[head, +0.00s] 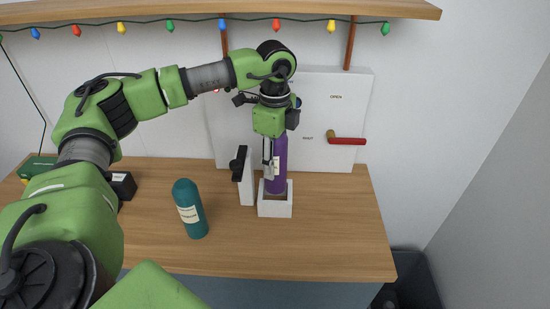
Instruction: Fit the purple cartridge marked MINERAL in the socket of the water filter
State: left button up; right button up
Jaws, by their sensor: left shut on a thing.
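The purple cartridge (281,153) is upright, with a pale label partly hidden by my gripper; I cannot read the marking. My left gripper (268,172) points down and is shut on it from the left side. The cartridge's lower end is at the opening of a small white open-topped box (275,209) on the counter; I cannot tell whether it rests on the bottom. A white panel (308,110) with a word OPEN and a red-handled lever (347,141) stands behind, at the wall. My right gripper is out of view.
A teal bottle-like cartridge (189,210) stands on the wooden counter (335,235), left of the box. A white upright piece with a black knob (242,175) is close beside the box. A dark bin (412,280) is at lower right. The counter's right part is clear.

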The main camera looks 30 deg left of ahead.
aim_at(275, 146)
pick_arm(q)
jog(key=shift+f+b, duration=2.3)
jog(key=shift+f, duration=1.2)
jog(key=o, duration=1.4)
jog(key=shift+o, duration=0.2)
jog(key=shift+r, duration=0.1)
notch_tip(275, 146, up, 12)
jog(key=shift+f, duration=0.1)
jog(key=shift+s, duration=0.1)
